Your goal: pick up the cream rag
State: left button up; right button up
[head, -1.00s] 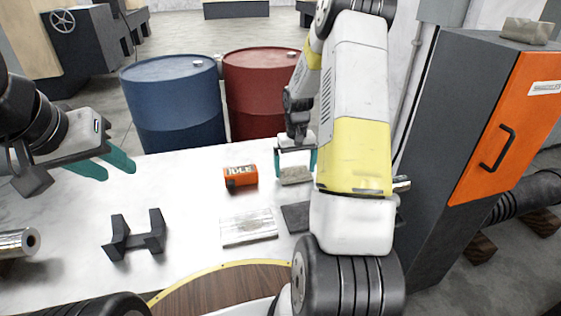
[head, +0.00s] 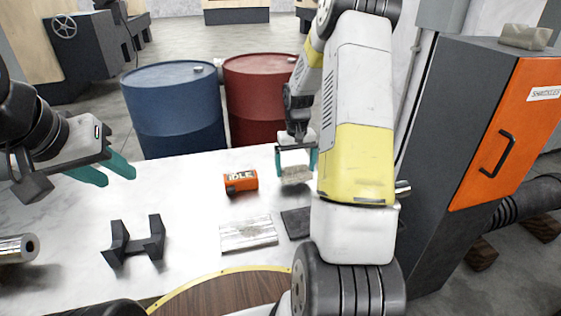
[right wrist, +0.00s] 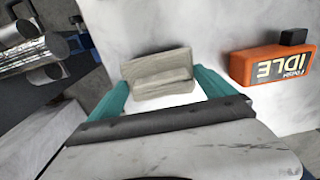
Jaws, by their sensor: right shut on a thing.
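The cream rag (head: 295,176) is a folded, greyish-cream cloth. It is in my right gripper over the far right part of the white table. My right gripper (head: 296,164) points down and is shut on it. In the right wrist view the rag (right wrist: 158,73) sits between the two teal fingers, which press its ends. I cannot tell whether it is clear of the tabletop. My left gripper (head: 110,170) is open and empty over the left side of the table, well away from the rag.
On the white table (head: 190,185) are an orange IDLE box (head: 240,181), a dark cradle (head: 135,240), a silvery block (head: 248,233) and a dark pad (head: 296,222). Blue (head: 172,110) and red (head: 258,98) barrels stand behind. An orange-doored cabinet (head: 510,130) stands right, with another cloth (head: 527,37) on top.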

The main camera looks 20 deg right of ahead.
jog(key=s+a, duration=0.3)
jog(key=s+a+r, duration=0.1)
jog(key=s+a, duration=0.3)
jog(key=s+a+r, duration=0.1)
jog(key=s+a, duration=0.3)
jog(key=shift+s+a+r, duration=0.1)
jog(key=shift+s, duration=0.1)
